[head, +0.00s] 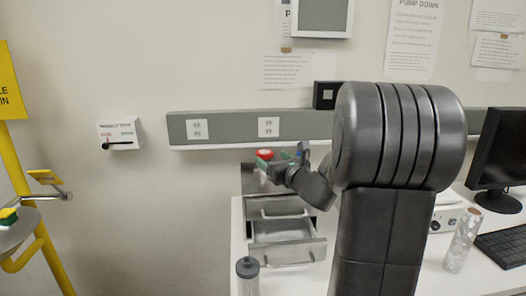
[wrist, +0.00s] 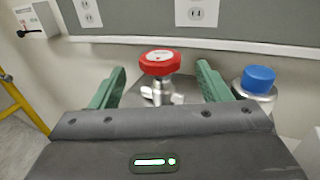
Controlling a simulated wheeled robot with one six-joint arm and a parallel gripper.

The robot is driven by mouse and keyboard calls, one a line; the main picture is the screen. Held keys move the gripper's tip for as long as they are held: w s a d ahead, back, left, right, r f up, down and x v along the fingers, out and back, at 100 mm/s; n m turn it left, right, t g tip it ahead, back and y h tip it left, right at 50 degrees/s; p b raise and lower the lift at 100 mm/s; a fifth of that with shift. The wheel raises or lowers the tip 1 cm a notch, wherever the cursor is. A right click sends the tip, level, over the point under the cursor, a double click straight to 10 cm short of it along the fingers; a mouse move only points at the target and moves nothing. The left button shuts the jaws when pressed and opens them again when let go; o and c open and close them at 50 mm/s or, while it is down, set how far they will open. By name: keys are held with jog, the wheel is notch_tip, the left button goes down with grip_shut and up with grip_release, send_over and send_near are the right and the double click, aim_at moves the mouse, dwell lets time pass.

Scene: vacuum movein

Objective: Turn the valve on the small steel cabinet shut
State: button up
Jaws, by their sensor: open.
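The small steel cabinet (head: 283,231) stands at the left end of the white counter, with drawers on its front. The valve has a round red knob (wrist: 160,63) on a metal stem; the knob also shows in the head view (head: 264,155), above the cabinet top. My gripper (wrist: 155,82) is open, with one green finger on each side of the valve. Neither finger visibly touches the knob. In the head view my gripper (head: 285,168) is by the knob, partly hidden by my own arm.
A blue-capped container (wrist: 258,80) stands close to the right finger. A grey-capped clear cylinder (head: 248,275) stands in front of the cabinet. The grey outlet rail (head: 232,128) runs along the wall behind. A monitor (head: 499,150) is at the right.

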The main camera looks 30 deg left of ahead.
aim_at(268, 156)
jog(key=p+x, duration=0.1)
jog(key=x, duration=0.5)
jog(key=c, duration=1)
jog(key=shift+o, duration=0.2)
jog(key=shift+b, duration=0.3)
